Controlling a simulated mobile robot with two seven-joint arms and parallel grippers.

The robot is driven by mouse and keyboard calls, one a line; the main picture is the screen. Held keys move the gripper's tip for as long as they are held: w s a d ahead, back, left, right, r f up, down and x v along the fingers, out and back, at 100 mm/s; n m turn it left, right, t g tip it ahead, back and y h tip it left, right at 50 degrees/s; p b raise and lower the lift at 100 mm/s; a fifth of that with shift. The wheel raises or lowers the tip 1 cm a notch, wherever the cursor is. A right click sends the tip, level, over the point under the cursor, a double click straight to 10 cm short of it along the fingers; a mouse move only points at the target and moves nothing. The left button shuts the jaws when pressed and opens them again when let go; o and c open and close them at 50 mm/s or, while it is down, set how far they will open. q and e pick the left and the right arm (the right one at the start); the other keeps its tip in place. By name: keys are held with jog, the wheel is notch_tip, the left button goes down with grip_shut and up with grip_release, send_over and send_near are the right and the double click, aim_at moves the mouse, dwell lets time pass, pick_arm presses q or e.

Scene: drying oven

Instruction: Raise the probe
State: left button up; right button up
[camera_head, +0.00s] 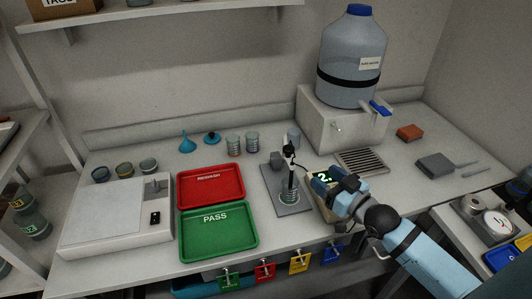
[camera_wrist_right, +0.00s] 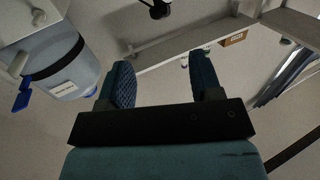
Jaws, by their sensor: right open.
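The probe (camera_head: 290,180) is a thin dark upright piece on a small stand with a grey base plate (camera_head: 300,209). Its lower end is at a small clear vessel (camera_head: 290,197); whether it is inside the vessel is too small to tell. A meter with a lit green display (camera_head: 324,176) stands just right of the stand. My right gripper (camera_head: 341,186) is over the meter, right of the probe and apart from it, partly covering the meter. In the right wrist view its two fingers (camera_wrist_right: 163,85) are apart with nothing between them. My left gripper is out of view.
A red tray (camera_head: 210,174) and a green tray (camera_head: 218,247) lie left of the stand. A water dispenser (camera_head: 345,115) with a big bottle stands behind right. A grey-white balance-like box (camera_head: 115,225) is at left. Coloured tags hang along the front edge.

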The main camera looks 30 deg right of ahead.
aim_at(292, 152)
jog(key=w, duration=0.4)
jog(key=w+a+p, duration=0.1)
jog(key=w, duration=0.4)
jog(key=w+a, duration=0.1)
jog(key=w, duration=0.3)
jog(key=shift+w+a, duration=0.1)
jog(key=shift+w, duration=0.2)
jog(key=shift+c, duration=0.4)
grip_shut()
jog(key=shift+r, duration=0.1)
